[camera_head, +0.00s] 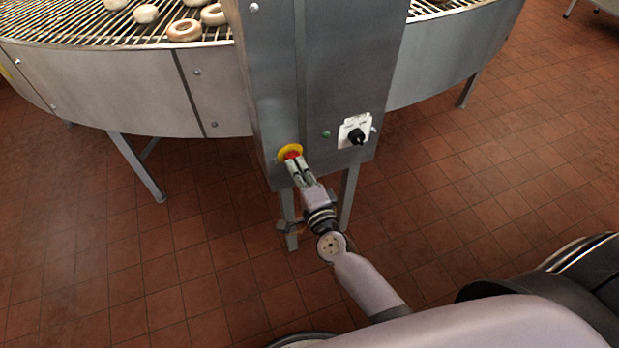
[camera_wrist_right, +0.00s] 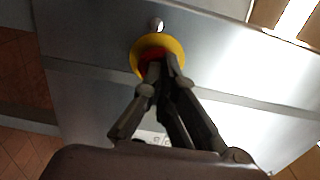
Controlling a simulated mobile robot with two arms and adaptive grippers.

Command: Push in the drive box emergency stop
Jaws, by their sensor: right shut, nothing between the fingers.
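The emergency stop is a red button on a yellow round plate (camera_head: 289,150), low on the left part of the drive box front (camera_head: 345,60). My right gripper (camera_head: 294,162) is shut and empty, with its fingertips right at the red button. In the right wrist view the shut fingertips (camera_wrist_right: 164,64) cover much of the red button, and the yellow ring (camera_wrist_right: 145,44) shows around them. I cannot tell whether the fingertips touch the button or how deep it sits. My left gripper is not in view.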

